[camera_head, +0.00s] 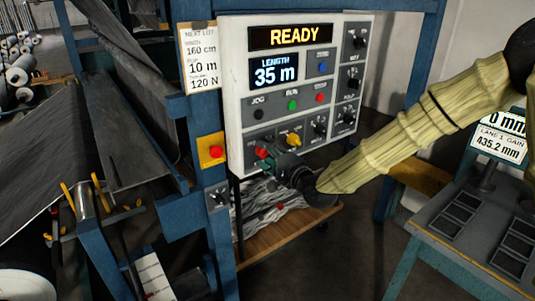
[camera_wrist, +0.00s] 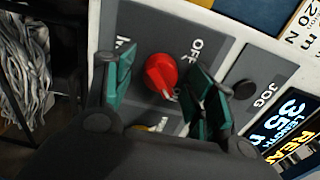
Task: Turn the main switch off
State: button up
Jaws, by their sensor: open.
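The main switch is a red rotary knob (camera_wrist: 160,74) on a dark plate of the control panel, with an OFF label beside it in the wrist view. In the head view the red knob (camera_head: 262,153) shows at the panel's lower left, partly covered by the gripper. My gripper (camera_head: 272,160) is open at the panel. In the wrist view its green-padded fingers (camera_wrist: 161,84) stand on either side of the knob, with gaps visible. I cannot tell whether they touch it. The knob's pointer direction is unclear.
The panel (camera_head: 236,80) shows READY and a length of 35 m. A yellow knob (camera_head: 293,139) sits close right of the red one. A red button on a yellow box (camera_head: 215,151) is at left. A grey bench (camera_head: 480,235) stands at right.

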jog(key=c, duration=1)
jog(key=shift+c, duration=0.2)
jog(key=shift+f+n+b, duration=0.1)
jog(key=shift+n+b, duration=0.2)
jog(key=shift+b, duration=0.2)
jog(key=n+b, duration=0.2)
jog(key=b, duration=0.1)
jog(key=shift+f+n, duration=0.15)
jog(key=shift+n, duration=0.25)
jog(key=n+b, duration=0.5)
jog(key=n, duration=0.1)
jog(key=n+b, duration=0.4)
jog(key=shift+n, duration=0.4)
jog(key=shift+n+b, duration=1.3)
jog(key=shift+n, duration=0.5)
jog(key=shift+r, duration=0.2)
